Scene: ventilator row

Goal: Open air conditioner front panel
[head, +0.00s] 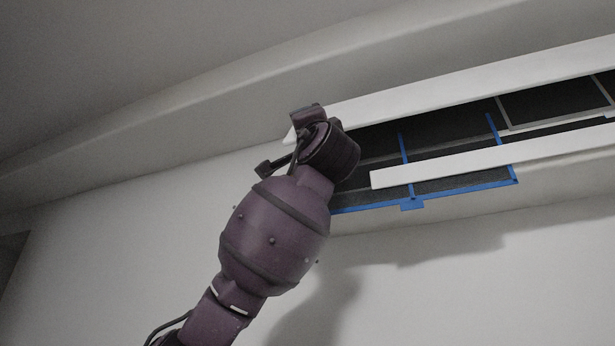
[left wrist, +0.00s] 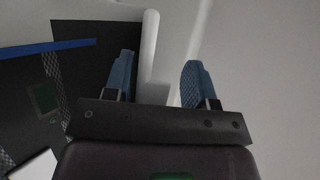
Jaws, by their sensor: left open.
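The air conditioner's white front panel (head: 450,85) is a long slat along the top of the unit in the head view. It stands raised away from the body, with the dark interior showing beneath it. My left gripper (head: 287,143) is at the panel's left end, partly hidden by my own wrist. In the left wrist view, the two blue fingers of the left gripper (left wrist: 158,72) are apart. A white rounded edge (left wrist: 150,45), apparently the panel's, runs between them, nearer the left finger. I cannot tell whether either finger touches it. My right gripper is in neither view.
Dark filters with blue frames (head: 407,205) fill the opening below the panel. A white lower strip (head: 490,155) crosses in front of them. The pale wall (head: 130,240) to the left and below is bare, and a ledge runs above the unit.

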